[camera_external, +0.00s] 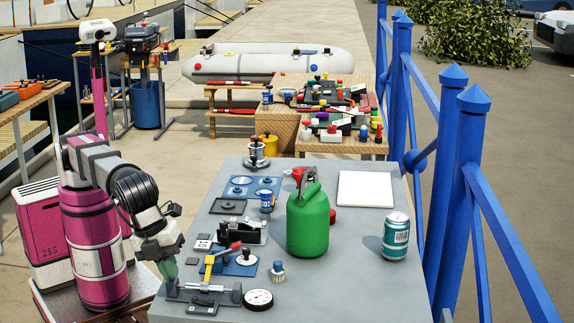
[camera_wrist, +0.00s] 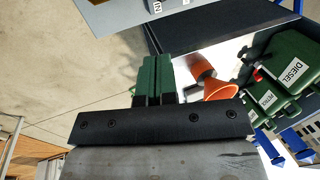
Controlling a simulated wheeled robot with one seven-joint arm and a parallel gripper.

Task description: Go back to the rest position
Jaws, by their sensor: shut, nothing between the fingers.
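My gripper (camera_external: 168,268) hangs at the left edge of the grey table in the external view, its green fingers pointing down. In the wrist view its two green fingers (camera_wrist: 158,77) are together with nothing between them. My arm is folded above the pink base at the left. The grey table (camera_external: 355,285) stands just right of the gripper. Whether the fingertips touch anything is not clear in the external view.
Near the gripper lie a metal-and-yellow clamp (camera_external: 212,270) and a black dial (camera_external: 258,299). A green can (camera_external: 308,222) and a teal tin (camera_external: 395,237) stand farther right. The wrist view shows an orange funnel (camera_wrist: 220,91) and a diesel can (camera_wrist: 287,68). Blue railings (camera_external: 455,180) border the right.

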